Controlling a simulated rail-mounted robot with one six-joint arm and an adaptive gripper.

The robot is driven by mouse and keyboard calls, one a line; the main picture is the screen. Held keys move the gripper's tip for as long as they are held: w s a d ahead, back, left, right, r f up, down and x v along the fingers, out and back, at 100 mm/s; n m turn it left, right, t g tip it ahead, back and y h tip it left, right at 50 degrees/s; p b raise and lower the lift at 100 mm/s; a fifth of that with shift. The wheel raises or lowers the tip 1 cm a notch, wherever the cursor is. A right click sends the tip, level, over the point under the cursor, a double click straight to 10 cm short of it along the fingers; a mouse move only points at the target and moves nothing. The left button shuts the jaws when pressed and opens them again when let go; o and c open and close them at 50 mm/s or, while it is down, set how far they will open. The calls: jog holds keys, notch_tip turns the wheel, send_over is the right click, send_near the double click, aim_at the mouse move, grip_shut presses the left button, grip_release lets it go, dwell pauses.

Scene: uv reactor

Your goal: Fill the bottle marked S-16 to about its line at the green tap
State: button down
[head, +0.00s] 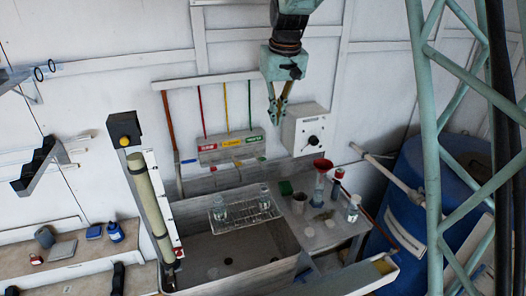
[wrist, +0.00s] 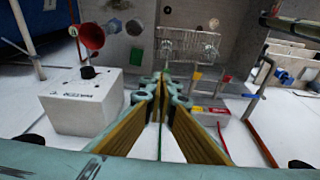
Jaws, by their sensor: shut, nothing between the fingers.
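Two clear bottles stand in the wire rack (head: 245,218) over the sink: a left bottle (head: 219,208) and a right bottle (head: 264,197). Another clear bottle (head: 352,209) stands on the right-hand counter. No S-16 mark or fill line is readable. The green tap's label (head: 255,139) is rightmost on the tap panel, with its green handle (head: 262,158) below. My gripper (head: 277,121) hangs pointing down before the wall, right of the tap panel and above the sink. In the wrist view its fingers (wrist: 160,82) meet at the tips, empty.
A white control box (head: 305,130) with a black knob is close right of my gripper. A blue barrel (head: 405,205) stands right.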

jog(key=w+a+f+p, duration=0.1)
jog(key=w+a+f, duration=0.3)
jog(key=w, duration=0.1)
jog(key=shift+a+n, duration=0.15)
jog(key=shift+n, duration=0.15)
jog(key=shift+w+f, duration=0.1)
jog(key=shift+f, duration=0.15)
send_over(262, 158)
jog(key=x, duration=0.3)
jog(key=s+x, duration=0.1)
jog(key=x, duration=0.3)
jog(key=s+x, duration=0.1)
jog(key=x, duration=0.2)
jog(key=shift+d+f+p, duration=0.4)
jog(key=shift+d+f, duration=0.1)
jog(key=shift+f, duration=0.1)
jog(key=shift+s+d+f, duration=0.1)
jog(key=shift+s+f, duration=0.05)
jog(key=shift+f, duration=0.45)
jog(key=shift+s+f, duration=0.1)
jog(key=shift+f, duration=0.5)
jog(key=shift+f+b, duration=0.2)
jog(key=shift+b, duration=0.3)
